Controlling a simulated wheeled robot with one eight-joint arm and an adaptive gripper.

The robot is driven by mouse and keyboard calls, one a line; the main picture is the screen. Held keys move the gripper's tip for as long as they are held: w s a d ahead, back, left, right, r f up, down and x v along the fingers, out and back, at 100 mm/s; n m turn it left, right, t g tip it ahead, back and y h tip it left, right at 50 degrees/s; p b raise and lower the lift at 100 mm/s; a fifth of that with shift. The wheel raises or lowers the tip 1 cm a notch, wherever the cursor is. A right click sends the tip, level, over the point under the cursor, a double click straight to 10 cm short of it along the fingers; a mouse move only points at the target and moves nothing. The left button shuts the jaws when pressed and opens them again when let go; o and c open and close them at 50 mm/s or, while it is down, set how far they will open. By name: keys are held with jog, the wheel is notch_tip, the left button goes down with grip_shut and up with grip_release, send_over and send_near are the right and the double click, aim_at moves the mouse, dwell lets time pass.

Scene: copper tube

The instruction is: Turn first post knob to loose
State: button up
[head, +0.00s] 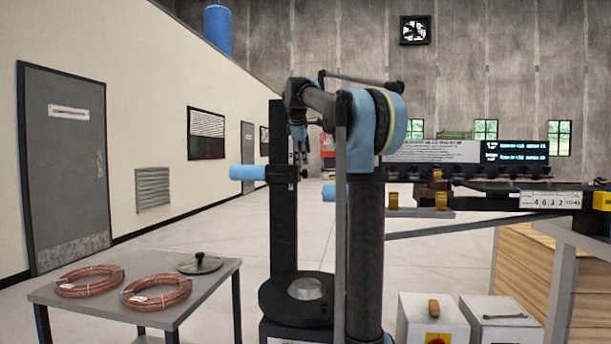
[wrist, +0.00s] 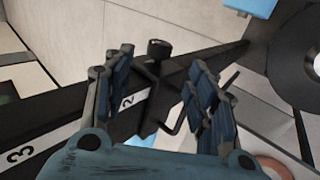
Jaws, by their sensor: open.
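My gripper (wrist: 172,95) is open in the wrist view, its dark jointed fingers spread apart. A small black knob (wrist: 158,48) with a round top shows beyond the gap between them, nearer the left finger. It stands by a dark bar with a white label "2" (wrist: 128,101). A thin bent black rod (wrist: 172,122) shows between the fingers. I see no finger closed on the knob. In the head view, my gripper (head: 300,150) hangs beside a dark upright and looks small; the knob cannot be made out there. Which post is the first is not clear.
A label "3" (wrist: 20,155) is farther along the bar. A grey table (head: 205,290) holds two copper coils (head: 90,280) (head: 157,292) and a dark lid (head: 200,264). A bench (head: 500,187) with a lit display (head: 515,151) stands right. Open floor lies behind.

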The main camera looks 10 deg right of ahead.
aim_at(306, 170)
jog(key=x, duration=0.9)
jog(key=shift+w+d+f, duration=0.1)
jog(key=shift+w+f, duration=0.1)
jog(key=shift+f, duration=0.15)
jog(key=c, duration=1)
jog(key=shift+d, duration=0.15)
jog(key=shift+c, duration=0.2)
